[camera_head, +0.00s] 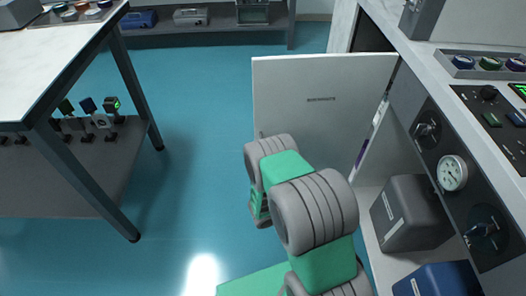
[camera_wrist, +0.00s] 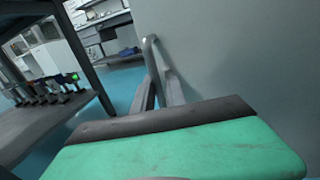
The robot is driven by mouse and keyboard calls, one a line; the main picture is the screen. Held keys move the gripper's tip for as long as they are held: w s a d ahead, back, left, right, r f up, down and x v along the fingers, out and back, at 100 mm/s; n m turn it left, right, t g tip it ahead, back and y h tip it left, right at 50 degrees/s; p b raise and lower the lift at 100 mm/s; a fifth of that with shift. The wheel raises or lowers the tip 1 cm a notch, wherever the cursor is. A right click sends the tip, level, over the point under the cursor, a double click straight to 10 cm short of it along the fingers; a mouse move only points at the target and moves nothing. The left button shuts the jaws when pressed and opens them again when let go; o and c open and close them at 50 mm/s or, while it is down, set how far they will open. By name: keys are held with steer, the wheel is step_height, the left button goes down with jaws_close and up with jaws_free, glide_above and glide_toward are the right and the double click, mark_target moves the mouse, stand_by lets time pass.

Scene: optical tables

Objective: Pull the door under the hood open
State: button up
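The door (camera_head: 325,100) under the hood is a pale panel with a small dark label. It stands swung wide out from the open cabinet, about square to the cabinet front. In the wrist view the door (camera_wrist: 235,55) fills the right side as a grey face, with a bent metal bar handle (camera_wrist: 151,50) at its left. My gripper (camera_wrist: 158,82) is at the handle, with its two fingers close on either side of the bar, which passes between them. In the head view my grey and green arm hides the fingers and the lower door.
Inside the cabinet are a grey box (camera_head: 410,212) and a blue box (camera_head: 438,282). The hood's front panel carries a gauge (camera_head: 452,173) and knobs. A table (camera_head: 75,120) with a lower shelf stands at left. Blue floor (camera_head: 200,130) lies clear between it and the door.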

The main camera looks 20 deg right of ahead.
steer(key=shift+o, duration=0.3)
steer(key=shift+a, duration=0.15)
steer(key=shift+s, duration=0.25)
steer(key=s+b, duration=0.2)
steer(key=s, duration=0.5)
steer(key=shift+s+a+b, duration=0.15)
steer(key=shift+s+b, duration=0.05)
steer(key=shift+b, duration=0.2)
